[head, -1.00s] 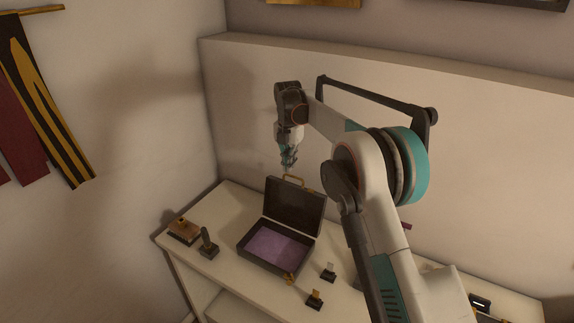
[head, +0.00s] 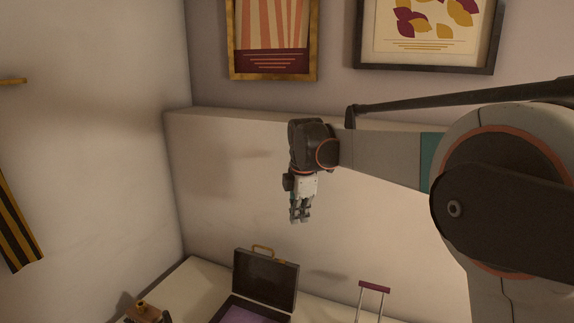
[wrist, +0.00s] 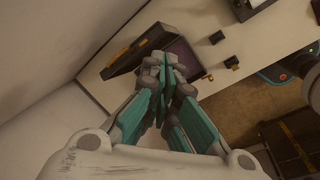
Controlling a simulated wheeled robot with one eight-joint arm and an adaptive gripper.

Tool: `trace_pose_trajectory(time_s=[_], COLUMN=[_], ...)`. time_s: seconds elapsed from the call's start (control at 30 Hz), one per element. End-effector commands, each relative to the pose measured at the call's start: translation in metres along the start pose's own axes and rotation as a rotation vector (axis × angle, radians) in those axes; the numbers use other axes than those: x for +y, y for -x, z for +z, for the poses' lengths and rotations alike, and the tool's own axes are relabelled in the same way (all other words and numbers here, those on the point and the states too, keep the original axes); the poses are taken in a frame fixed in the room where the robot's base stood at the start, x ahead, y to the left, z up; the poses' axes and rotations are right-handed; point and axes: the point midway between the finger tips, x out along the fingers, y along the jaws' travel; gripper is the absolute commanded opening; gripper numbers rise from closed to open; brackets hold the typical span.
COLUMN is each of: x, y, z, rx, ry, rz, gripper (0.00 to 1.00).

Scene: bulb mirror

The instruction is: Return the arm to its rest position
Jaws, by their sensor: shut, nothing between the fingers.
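My gripper (head: 300,220) hangs pointing down in the head view, shut and empty, in front of the pale wall and above the open case. In the wrist view my gripper (wrist: 166,75) has its teal fingers together, with nothing between them. My arm reaches in from the right side of the head view, raised above the table. Part of the arm lies outside the picture.
An open dark case (head: 265,279) with purple lining stands on the pale table (head: 185,280) below the gripper. A maroon-handled frame (head: 374,287) stands to its right. Small dark stands (wrist: 217,37) show beside the case. Pictures (head: 274,38) hang above the wall ledge.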

Motion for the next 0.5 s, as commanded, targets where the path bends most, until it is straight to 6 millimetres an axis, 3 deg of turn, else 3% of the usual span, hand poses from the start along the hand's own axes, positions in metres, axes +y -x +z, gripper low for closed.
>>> trace_pose_trajectory(time_s=[0.2, 0.5], x=[-0.062, -0.155], y=[0.029, 0.049], z=[0.026, 0.052], rx=[0.0, 0.026], ry=[-0.305, -0.728], rz=[0.068, 0.164], gripper=[0.0, 0.0])
